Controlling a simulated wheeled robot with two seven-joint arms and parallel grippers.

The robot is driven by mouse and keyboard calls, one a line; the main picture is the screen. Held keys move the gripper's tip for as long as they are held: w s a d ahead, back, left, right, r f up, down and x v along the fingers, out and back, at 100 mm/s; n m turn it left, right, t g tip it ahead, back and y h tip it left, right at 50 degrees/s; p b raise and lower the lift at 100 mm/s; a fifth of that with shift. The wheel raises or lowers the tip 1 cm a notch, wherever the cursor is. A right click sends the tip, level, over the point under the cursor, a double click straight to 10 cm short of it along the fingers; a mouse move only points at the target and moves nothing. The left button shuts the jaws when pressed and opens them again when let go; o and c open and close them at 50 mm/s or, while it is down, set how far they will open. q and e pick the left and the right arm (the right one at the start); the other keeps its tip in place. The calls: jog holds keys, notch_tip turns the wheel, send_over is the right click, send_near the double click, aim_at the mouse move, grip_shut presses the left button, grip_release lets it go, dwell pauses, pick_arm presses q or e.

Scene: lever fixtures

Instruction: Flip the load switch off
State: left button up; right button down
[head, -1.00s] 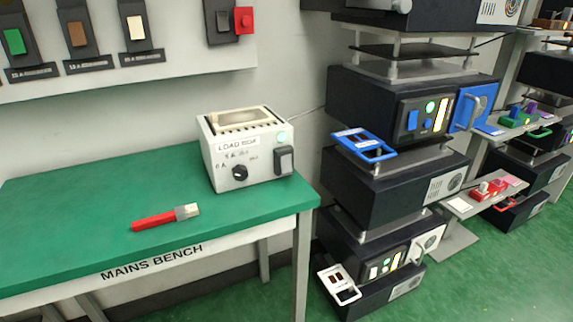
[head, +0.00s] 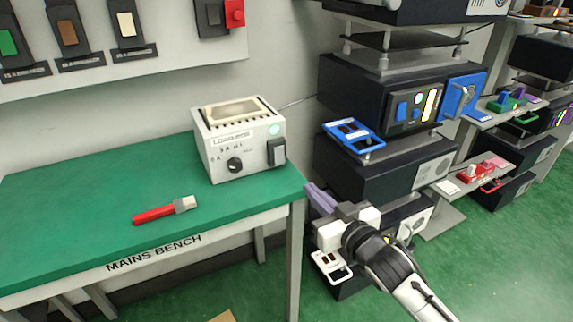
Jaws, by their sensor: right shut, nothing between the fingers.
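The load box (head: 240,140) is a white case with an open top, standing at the back right of the green mains bench (head: 90,205). Its front carries a black knob (head: 234,164), a dark rocker switch (head: 277,152) at the right and a lit pale green lamp (head: 275,130) above the switch. My right gripper (head: 316,196) has purple-grey fingers. It is shut and empty, just off the bench's right edge, below and to the right of the load box and apart from it. My left gripper is out of view.
A red-handled tool (head: 165,210) lies on the bench. Stacked dark instruments stand right of the bench, with a blue handled frame (head: 353,137) jutting out. A wall panel (head: 190,60) with coloured switches hangs behind.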

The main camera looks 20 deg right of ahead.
aim_at(280, 162)
jog(key=w, duration=0.4)
jog(key=w+f, duration=0.1)
jog(key=w, duration=0.4)
jog(key=w+f, duration=0.1)
jog(key=w, duration=0.3)
jog(key=shift+w+a, duration=0.3)
jog(key=shift+w, duration=0.1)
jog(key=shift+w+f+b, duration=0.15)
jog(key=shift+f+b, duration=0.2)
jog(key=shift+b, duration=0.45)
jog(key=shift+r+p, duration=0.3)
jog(key=shift+r, duration=0.05)
